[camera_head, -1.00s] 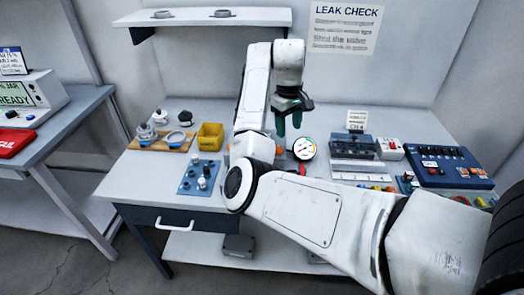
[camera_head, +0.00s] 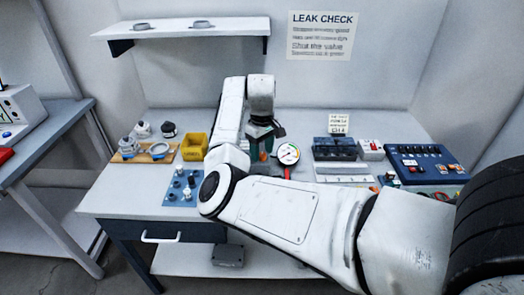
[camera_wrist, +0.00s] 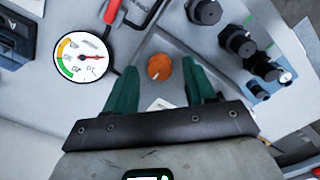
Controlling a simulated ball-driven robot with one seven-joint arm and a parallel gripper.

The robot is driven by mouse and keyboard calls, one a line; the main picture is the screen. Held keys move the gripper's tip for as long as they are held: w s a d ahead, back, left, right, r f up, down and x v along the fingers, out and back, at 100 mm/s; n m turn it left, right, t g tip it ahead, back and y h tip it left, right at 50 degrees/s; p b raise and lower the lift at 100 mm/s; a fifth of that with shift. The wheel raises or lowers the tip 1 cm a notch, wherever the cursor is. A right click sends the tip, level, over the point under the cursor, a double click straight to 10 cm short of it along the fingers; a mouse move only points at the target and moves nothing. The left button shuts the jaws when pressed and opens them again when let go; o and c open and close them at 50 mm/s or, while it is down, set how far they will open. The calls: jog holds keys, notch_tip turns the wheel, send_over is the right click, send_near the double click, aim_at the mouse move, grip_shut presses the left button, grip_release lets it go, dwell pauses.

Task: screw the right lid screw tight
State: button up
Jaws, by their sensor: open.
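My gripper (camera_wrist: 160,72) points down over the bench, its two green fingers apart with nothing held between them. In the wrist view an orange round knob or screw head (camera_wrist: 159,66) with a dark mark lies in the gap between the fingertips, on a grey surface. I cannot tell whether it is the right lid screw, and no lid is clearly visible. In the head view my gripper (camera_head: 261,152) is low behind my forearm, left of the round gauge (camera_head: 288,154). What lies under the fingertips is mostly hidden there.
The gauge (camera_wrist: 82,61) and a red handle stand close to one finger. A blue plate with black knobs (camera_wrist: 245,45) is on the other side. A yellow bin (camera_head: 194,147), a wooden tray (camera_head: 128,158) and a blue switch box (camera_head: 427,175) stand farther off.

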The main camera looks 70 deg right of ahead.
jog(key=shift+f, duration=0.4)
grip_shut()
dwell(0.4)
